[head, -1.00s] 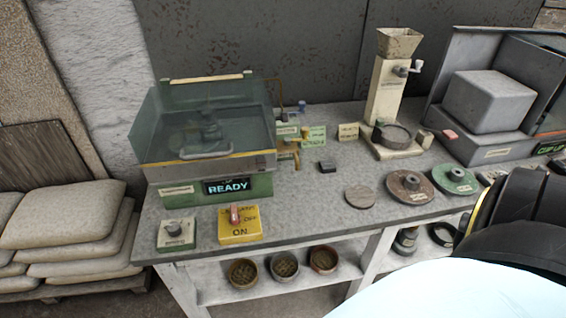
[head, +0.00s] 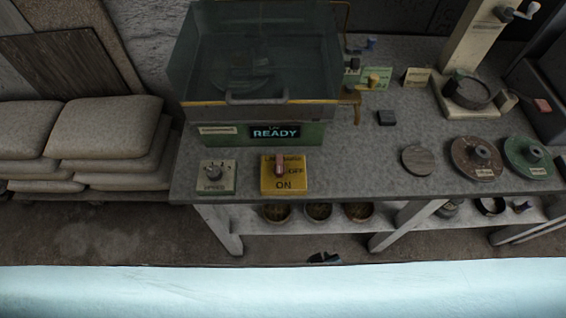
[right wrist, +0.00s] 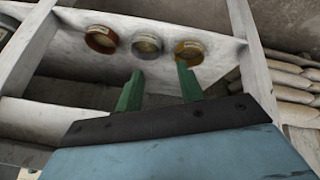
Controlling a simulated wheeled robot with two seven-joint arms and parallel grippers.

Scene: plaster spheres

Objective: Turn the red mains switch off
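The red mains switch (head: 280,165) is a red lever on a yellow plate (head: 296,187) at the front edge of the bench. The plate reads ON at its front and OFF at its right. The lever stands roughly in line with the ON word, not toward OFF. My right gripper (right wrist: 159,67) shows two green fingers spread apart with nothing between them. It is in front of the bench, facing the lower shelf, away from the switch. The switch is not in the right wrist view. My left gripper is in neither view.
A SPEED knob box (head: 215,177) stands left of the switch. A glass-sided machine with a READY display (head: 275,132) is behind it. Discs (head: 417,160) lie to the right. Bowls (right wrist: 145,45) sit on the lower shelf. Sacks (head: 105,130) are at the left.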

